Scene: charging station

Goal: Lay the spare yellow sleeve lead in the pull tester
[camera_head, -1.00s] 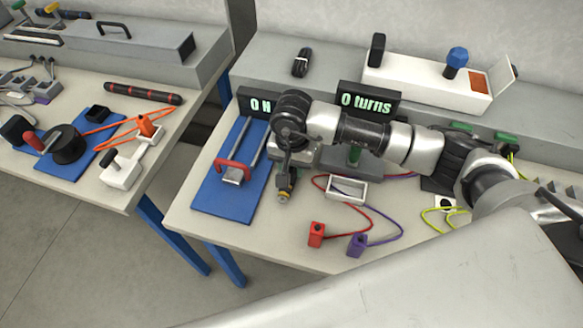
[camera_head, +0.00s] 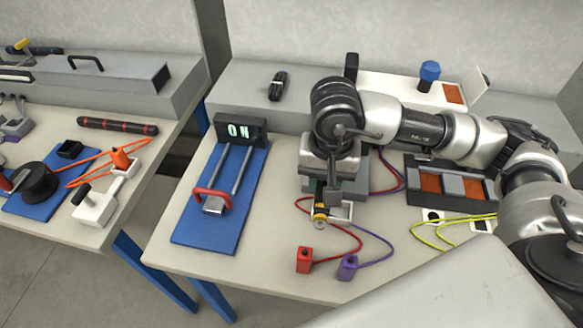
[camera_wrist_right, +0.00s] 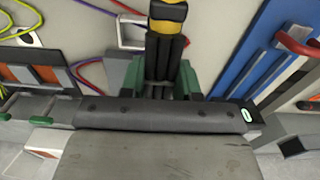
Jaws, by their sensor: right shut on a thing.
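The pull tester is a blue base (camera_head: 215,232) with two metal rails, a red-handled clamp (camera_head: 212,200) and a display (camera_head: 240,130) reading 0 N, left of centre in the head view. My right gripper (camera_head: 321,200) is to its right, above the small white tray. It is shut on a dark lead with a yellow sleeve (camera_head: 320,211). In the wrist view the black strands and yellow sleeve (camera_wrist_right: 167,14) stick out between the green fingers (camera_wrist_right: 163,75). The tester's blue base shows at upper right there (camera_wrist_right: 238,75). My left gripper is not in view.
A red block (camera_head: 304,260) and a purple block (camera_head: 347,268) on wires lie in front of the gripper. Yellow-green wires (camera_head: 440,232) lie to the right. A black bundle (camera_head: 278,87) rests on the rear ledge. The table between tester and red block is clear.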

